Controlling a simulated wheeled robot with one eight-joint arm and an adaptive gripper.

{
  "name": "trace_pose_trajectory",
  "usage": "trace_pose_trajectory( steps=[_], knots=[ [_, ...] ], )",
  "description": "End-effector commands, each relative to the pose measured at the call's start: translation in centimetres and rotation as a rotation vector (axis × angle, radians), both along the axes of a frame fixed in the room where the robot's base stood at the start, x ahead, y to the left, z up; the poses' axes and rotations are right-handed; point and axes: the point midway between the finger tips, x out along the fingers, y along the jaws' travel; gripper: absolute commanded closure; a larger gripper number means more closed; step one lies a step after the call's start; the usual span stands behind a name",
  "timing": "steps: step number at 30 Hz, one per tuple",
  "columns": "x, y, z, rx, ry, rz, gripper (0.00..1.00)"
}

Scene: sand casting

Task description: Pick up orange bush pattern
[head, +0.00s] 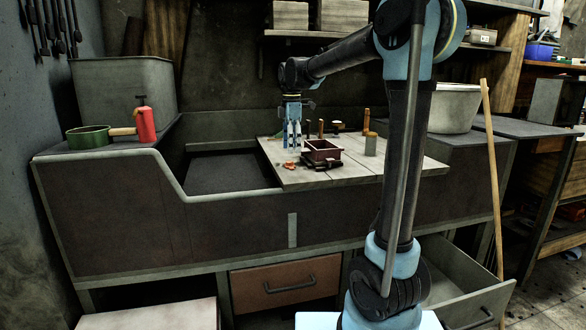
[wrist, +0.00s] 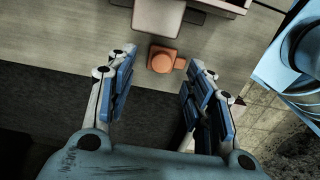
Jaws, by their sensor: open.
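The orange bush pattern (wrist: 161,60) lies on the wooden board (wrist: 50,85), a block with a short round boss on its right side in the wrist view. It also shows in the head view as small orange pieces (head: 289,166) near the board's left edge. My gripper (head: 292,148) points down over that edge. In the wrist view my gripper (wrist: 155,72) is open and empty, with the orange pattern beyond and between its blue-padded fingertips. The pattern appears apart from both fingers. The exact height of the fingertips over it is hard to tell.
A dark red flask box (head: 322,153) stands just right of my gripper. Several upright handled tools and a grey cylinder (head: 371,144) stand behind it. The sand bin (head: 225,172) is to the left. A red extinguisher-like bottle (head: 146,124) and green pan (head: 89,137) sit far left.

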Motion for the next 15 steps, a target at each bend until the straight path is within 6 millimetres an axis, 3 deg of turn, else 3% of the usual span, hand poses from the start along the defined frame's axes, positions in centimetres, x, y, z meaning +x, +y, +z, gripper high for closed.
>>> trace_pose_trajectory(
  steps=[5,15],
  knots=[
    [-0.1,0.2,-0.9,0.000,0.000,0.000,0.52],
    [-0.3,0.7,-5.0,0.000,0.000,-0.001,0.52]
  ],
)
